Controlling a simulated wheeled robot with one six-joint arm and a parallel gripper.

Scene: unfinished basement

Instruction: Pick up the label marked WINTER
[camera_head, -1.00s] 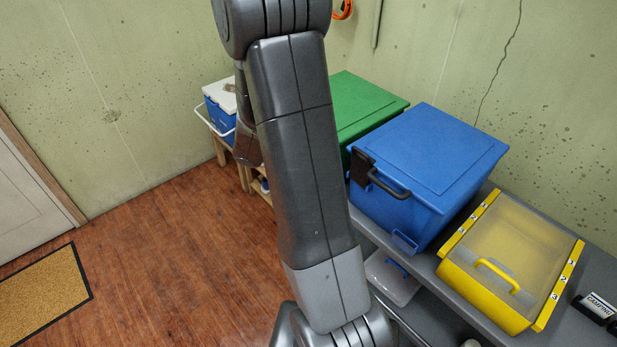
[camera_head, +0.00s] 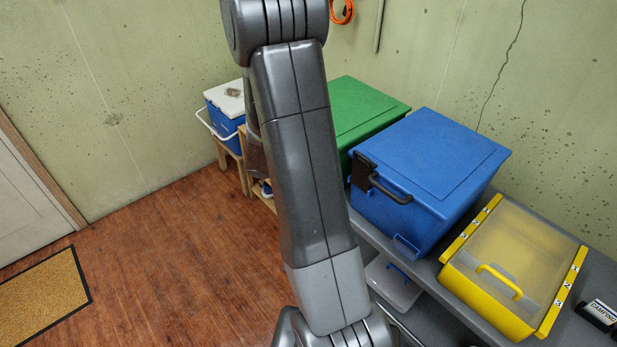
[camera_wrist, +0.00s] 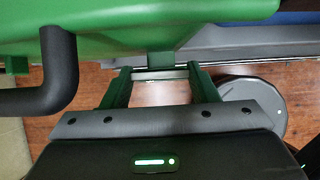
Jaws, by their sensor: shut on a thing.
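My gripper (camera_wrist: 159,75) shows in the wrist view under the front of the green bin (camera_wrist: 100,25). Its fingers are shut on a thin dark-and-pale strip (camera_wrist: 160,74) spanning between the tips, seen edge-on, probably the label. No word on it can be read, so I cannot confirm WINTER. A green tab of the bin comes down right beside the strip; I cannot tell whether they touch. In the head view the green bin (camera_head: 362,112) stands behind the blue bin, and my arm hides the gripper and the bin's front.
The blue bin (camera_head: 430,165) and yellow clear-lidded bin (camera_head: 515,265) stand on a grey shelf. A CAMPING label (camera_head: 602,312) is at lower right. The bin's black handle (camera_wrist: 58,75) is left of my gripper. A cooler (camera_head: 226,108) stands beyond my arm. Floor at left is open.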

